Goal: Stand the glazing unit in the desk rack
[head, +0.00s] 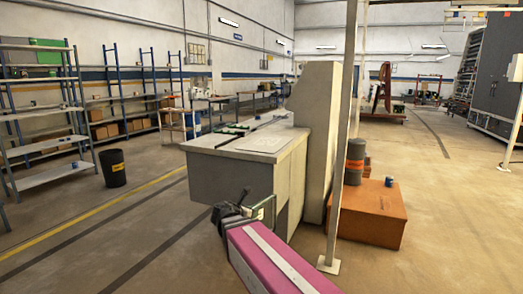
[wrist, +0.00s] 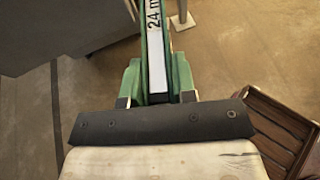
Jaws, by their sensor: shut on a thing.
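In the wrist view, a narrow upright green-edged piece, seen edge-on, carries a white strip lettered "24 m" (wrist: 155,50); it looks like the glazing unit. My gripper (wrist: 157,85) is shut on it, a green jaw on each side. In the head view my gripper (head: 240,211) is a small dark shape in front of the grey desk (head: 233,178), beside a greenish piece. Most of the unit is hidden there. Low dark green items (head: 235,129) lie on the desk's far left top; I cannot tell whether they are the desk rack.
A pale upright housing (head: 318,130) stands at the desk's right end, with a thin post (head: 343,150) close by. An orange box (head: 370,212) stands right of the post. A black bin (head: 113,168) and shelving (head: 50,160) are at left.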

